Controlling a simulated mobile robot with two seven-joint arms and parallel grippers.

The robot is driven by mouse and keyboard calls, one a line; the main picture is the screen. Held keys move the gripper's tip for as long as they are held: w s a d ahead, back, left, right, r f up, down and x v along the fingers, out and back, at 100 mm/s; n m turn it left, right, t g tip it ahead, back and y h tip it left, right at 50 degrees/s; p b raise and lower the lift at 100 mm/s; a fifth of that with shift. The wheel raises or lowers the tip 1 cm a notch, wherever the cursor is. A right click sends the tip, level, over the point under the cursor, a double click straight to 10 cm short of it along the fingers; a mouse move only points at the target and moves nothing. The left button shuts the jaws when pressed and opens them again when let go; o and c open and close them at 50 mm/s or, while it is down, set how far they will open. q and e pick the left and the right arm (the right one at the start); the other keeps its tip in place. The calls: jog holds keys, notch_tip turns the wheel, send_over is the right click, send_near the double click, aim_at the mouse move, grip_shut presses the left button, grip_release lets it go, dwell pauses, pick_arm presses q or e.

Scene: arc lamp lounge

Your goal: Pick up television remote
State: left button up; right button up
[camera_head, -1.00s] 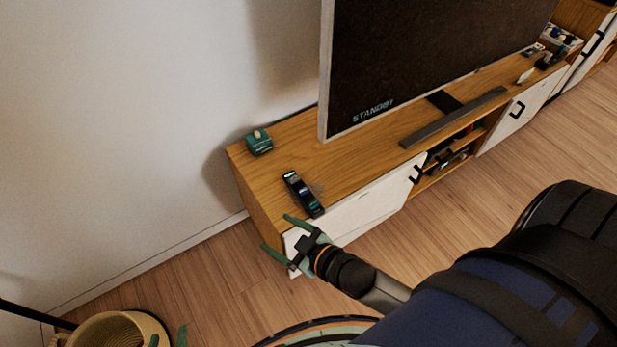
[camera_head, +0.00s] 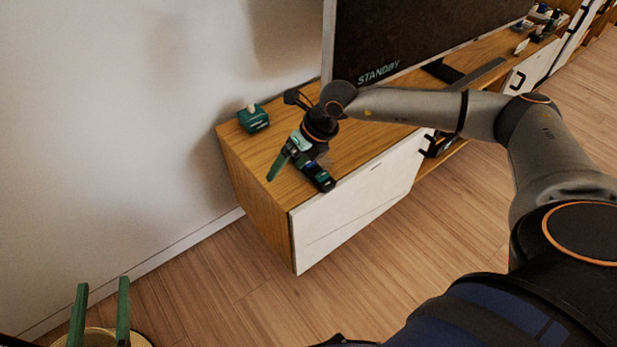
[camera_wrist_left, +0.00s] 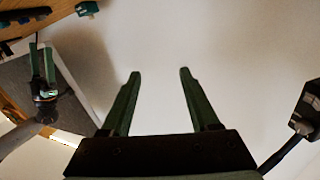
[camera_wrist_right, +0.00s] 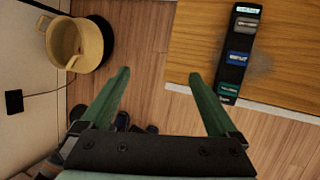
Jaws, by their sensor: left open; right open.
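The remote, a black bar with white, blue and teal labels, lies on the wooden cabinet top near its front left corner; its near end shows in the head view (camera_head: 320,180). It shows whole in the right wrist view (camera_wrist_right: 238,55). My right gripper (camera_head: 284,163) is open and empty above the cabinet, partly covering the remote from the head. In the right wrist view, the remote lies beyond and right of the fingertips (camera_wrist_right: 159,75), not between them. My left gripper (camera_head: 102,285) is open and empty at lower left, away from the cabinet.
A teal box (camera_head: 253,118) sits on the cabinet's back left corner. The television (camera_head: 430,35) stands at the back with a dark soundbar (camera_head: 475,82) before it. The white wall is close at left.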

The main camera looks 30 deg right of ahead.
jog(key=w+d+h+b, duration=0.15)
jog(key=d+h, duration=0.25)
jog(key=d, duration=0.5)
jog(key=shift+m+t, duration=0.3)
jog(key=shift+t, duration=0.1)
jog(key=x, duration=0.4)
jog(key=b+x, duration=0.1)
jog(key=x, duration=0.1)
jog(key=shift+w+d+r, duration=0.15)
jog(key=shift+w+d, duration=0.1)
jog(key=shift+w, duration=0.1)
jog(key=shift+w+f, duration=0.2)
jog(key=shift+f, duration=0.25)
jog(key=b+x, duration=0.2)
jog(key=x, duration=0.2)
jog(key=shift+w+f, duration=0.25)
jog(key=shift+f, duration=0.1)
pick_arm(q)
jog(key=s+d+r+m+t+h, duration=0.1)
jog(key=s+r+m+t+h, duration=0.1)
jog(key=r, duration=0.6)
jog(key=s+d+r+m+t+h, duration=0.1)
jog(key=s+r+m+t+h, duration=0.2)
jog(key=s+r+m+h, duration=0.2)
notch_tip(320, 180, up, 4)
jog(key=m+h, duration=0.1)
jog(key=h, duration=0.2)
jog(key=shift+s+r, duration=0.15)
jog(key=shift+r, duration=0.1)
